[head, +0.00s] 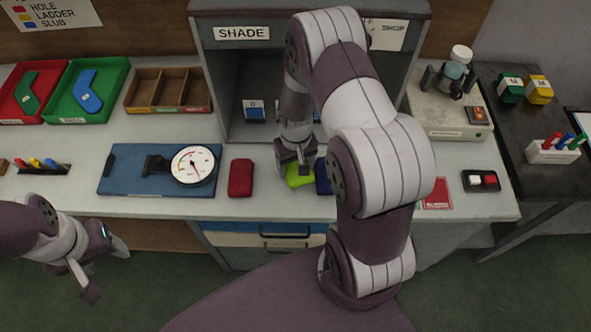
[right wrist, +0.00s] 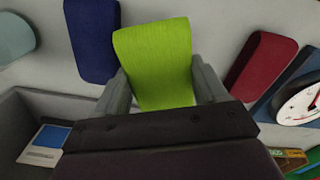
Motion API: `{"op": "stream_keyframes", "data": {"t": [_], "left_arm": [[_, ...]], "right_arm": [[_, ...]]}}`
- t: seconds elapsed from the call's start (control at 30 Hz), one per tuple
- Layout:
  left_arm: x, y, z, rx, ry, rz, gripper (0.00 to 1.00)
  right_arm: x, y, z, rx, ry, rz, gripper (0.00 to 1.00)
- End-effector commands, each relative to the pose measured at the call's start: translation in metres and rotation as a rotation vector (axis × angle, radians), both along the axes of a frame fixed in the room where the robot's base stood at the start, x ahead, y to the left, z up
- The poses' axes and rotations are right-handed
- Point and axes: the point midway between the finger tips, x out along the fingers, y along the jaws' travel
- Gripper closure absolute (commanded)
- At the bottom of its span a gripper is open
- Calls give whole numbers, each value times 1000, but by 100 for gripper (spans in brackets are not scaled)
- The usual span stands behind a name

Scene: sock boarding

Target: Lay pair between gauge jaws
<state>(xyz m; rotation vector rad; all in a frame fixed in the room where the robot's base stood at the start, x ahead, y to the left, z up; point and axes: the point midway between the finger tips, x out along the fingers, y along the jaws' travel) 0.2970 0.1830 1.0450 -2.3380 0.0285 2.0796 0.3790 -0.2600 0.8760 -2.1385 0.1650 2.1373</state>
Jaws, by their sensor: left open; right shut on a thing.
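The lime-green sock pair (head: 299,178) is at the front of the table below the shade box. It also shows in the right wrist view (right wrist: 153,62) between the fingers. My right gripper (head: 296,161) is shut on this lime-green pair. The gauge is a round dial (head: 194,165) with dark jaws (head: 157,165) on a blue base plate (head: 126,182), to the left of my right gripper. No pair shows between the jaws. My left gripper (head: 104,272) is open and empty, low at the left, in front of the table edge.
A red folded pair (head: 240,178) lies between the gauge and my right gripper. A dark blue pair (right wrist: 91,38) lies on the other side of the lime one. The shade box (head: 241,90) stands behind. Red and green trays (head: 107,64) sit at the back left.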

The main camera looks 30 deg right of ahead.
Motion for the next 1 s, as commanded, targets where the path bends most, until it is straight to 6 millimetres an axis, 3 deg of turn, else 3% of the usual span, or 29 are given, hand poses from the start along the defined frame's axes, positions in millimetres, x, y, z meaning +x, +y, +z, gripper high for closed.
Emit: {"op": "stream_keyframes", "data": {"t": [0.2,0.6,0.63,1.0], "left_arm": [[0,0,5,0,0,0,41],[0,0,0,0,0,0,41],[0,0,2,0,0,0,41],[0,0,7,0,0,0,41]], "right_arm": [[0,1,-36,0,3,-1,76],[0,0,-44,0,2,0,76],[0,0,-42,0,1,0,19],[0,0,-35,0,1,0,18]]}}
